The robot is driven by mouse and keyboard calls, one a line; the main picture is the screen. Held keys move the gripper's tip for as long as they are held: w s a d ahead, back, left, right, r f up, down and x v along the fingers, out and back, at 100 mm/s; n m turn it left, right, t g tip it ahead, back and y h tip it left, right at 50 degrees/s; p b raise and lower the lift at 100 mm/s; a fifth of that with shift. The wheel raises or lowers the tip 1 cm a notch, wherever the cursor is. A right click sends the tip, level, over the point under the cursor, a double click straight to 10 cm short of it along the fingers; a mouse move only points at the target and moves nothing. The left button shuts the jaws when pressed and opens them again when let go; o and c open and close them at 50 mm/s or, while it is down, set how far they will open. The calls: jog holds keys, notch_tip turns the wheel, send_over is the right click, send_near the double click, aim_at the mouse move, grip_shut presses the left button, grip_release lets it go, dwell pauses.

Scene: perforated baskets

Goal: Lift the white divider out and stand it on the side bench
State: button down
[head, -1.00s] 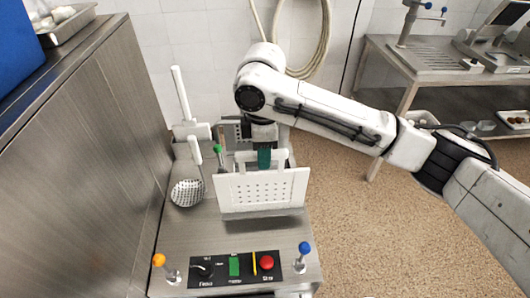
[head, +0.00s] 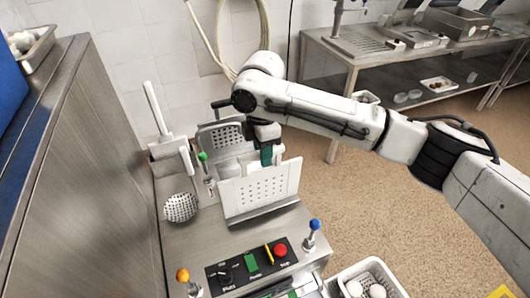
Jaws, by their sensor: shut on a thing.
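The white divider (head: 258,192) is an upright white panel with rows of small holes and a raised handle on its top edge. My gripper (head: 268,154), with teal fingers, is shut on that handle from above. The panel hangs over the steel machine top (head: 180,232), with a dark shadow below its lower edge. I cannot tell how large the gap beneath is. A steel bench (head: 318,48) stands at the back right, apart from the machine; it may be the side bench.
A perforated plate (head: 222,136) stands behind the divider. A skimmer (head: 180,207) and a green-knobbed lever (head: 205,170) are at its left. The control panel (head: 238,275) and blue-knobbed lever (head: 312,232) are in front. A white basket (head: 398,284) holds white round things.

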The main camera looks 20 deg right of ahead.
aim_at(264, 170)
jog(key=shift+d+f+b, duration=0.1)
jog(key=shift+f+b, duration=0.05)
jog(key=shift+b, duration=0.15)
jog(key=shift+s+f+b, duration=0.1)
jog(key=shift+f+b, duration=0.45)
jog(key=shift+b, duration=0.25)
jog(key=shift+f, duration=0.75)
dwell(0.4)
jog(key=c, duration=0.8)
grip_release()
notch_tip(264, 170, up, 11)
jog(key=shift+f+b, duration=0.1)
jog(key=shift+b, duration=0.7)
